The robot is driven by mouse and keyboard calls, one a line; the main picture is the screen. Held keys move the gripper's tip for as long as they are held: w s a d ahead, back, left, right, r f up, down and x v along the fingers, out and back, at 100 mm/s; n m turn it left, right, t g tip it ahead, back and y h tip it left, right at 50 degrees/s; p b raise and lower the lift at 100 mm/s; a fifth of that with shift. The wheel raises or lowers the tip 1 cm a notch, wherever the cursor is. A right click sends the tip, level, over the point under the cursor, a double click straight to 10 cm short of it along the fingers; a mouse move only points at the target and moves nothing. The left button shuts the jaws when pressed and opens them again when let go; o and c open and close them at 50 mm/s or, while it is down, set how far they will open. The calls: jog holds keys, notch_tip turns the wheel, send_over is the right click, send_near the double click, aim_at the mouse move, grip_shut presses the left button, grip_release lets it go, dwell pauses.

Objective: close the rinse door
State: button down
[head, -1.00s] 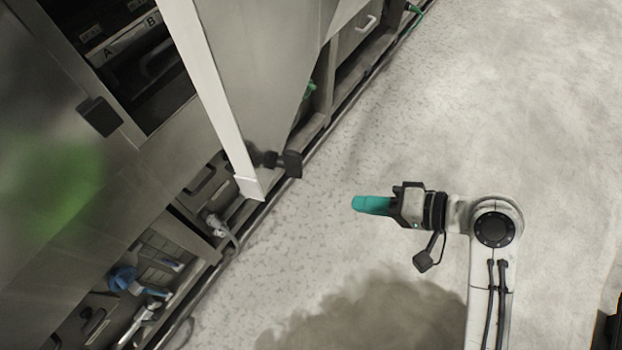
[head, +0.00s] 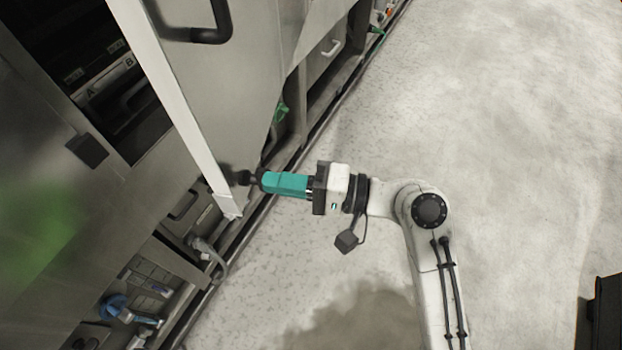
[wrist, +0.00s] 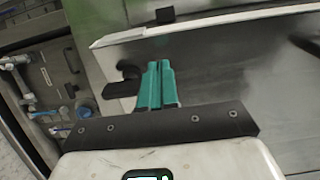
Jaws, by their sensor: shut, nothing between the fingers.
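The rinse door, which I take to be the open steel door (head: 232,95) with a pale edge, stands swung out from the washer front in the head view. It has a black bar handle (head: 207,25) near the top of the picture and a black latch (head: 243,178) low near its free edge. My gripper (head: 266,182) has teal fingers, shut and empty, with the tips right by that latch. In the wrist view the fingertips (wrist: 159,66) lie just right of the black latch (wrist: 122,83), in front of the door panel (wrist: 215,62). I cannot tell whether they touch.
The dark washer opening (head: 110,90) with labels A and B lies left of the door. Lower bays hold a blue-capped fitting (head: 114,306) and a grey hose (head: 210,252). The speckled floor (head: 480,110) to the right is clear. A black object (head: 604,315) stands at bottom right.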

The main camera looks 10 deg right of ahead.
aim_at(234, 176)
jog(key=shift+p+x, duration=0.5)
jog(key=shift+x, duration=1.9)
jog(key=shift+w+a, duration=0.15)
jog(key=shift+a, duration=0.05)
jog(key=w+a+t, duration=0.1)
jog(key=w+a, duration=0.2)
jog(key=a, duration=0.5)
jog(key=w+a+m+t, duration=0.1)
jog(key=w+a, duration=0.3)
jog(key=a, duration=0.5)
jog(key=shift+w+h, duration=0.2)
jog(key=shift+h, duration=0.2)
